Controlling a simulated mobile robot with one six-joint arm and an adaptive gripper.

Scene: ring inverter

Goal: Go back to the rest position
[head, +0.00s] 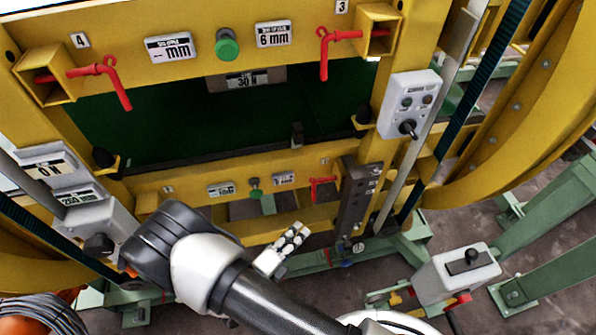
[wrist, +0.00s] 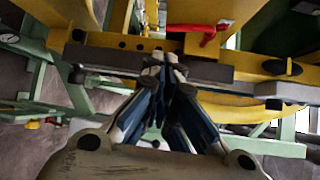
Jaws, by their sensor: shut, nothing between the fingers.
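My gripper (wrist: 164,66) shows in the wrist view with its two dark, blue-edged fingers converging and their tips together, nothing between them. The tips point at a long dark grey box (wrist: 110,60) on the yellow frame (wrist: 120,42), and overlap it in the picture; I cannot tell whether they touch. In the head view my black and white arm crosses the lower middle, in front of the machine, and I cannot make out the gripper's fingers there. The same sort of dark grey box (head: 357,205) stands at the right of the lower yellow beam.
Red handles (head: 100,72) stick out from the yellow frame (head: 130,55). A grey control box (head: 409,103) with a black knob hangs at the right. Another grey box (head: 457,272) sits low right near green legs (head: 555,205). Cables (head: 45,315) lie bottom left. Bare floor shows at lower right.

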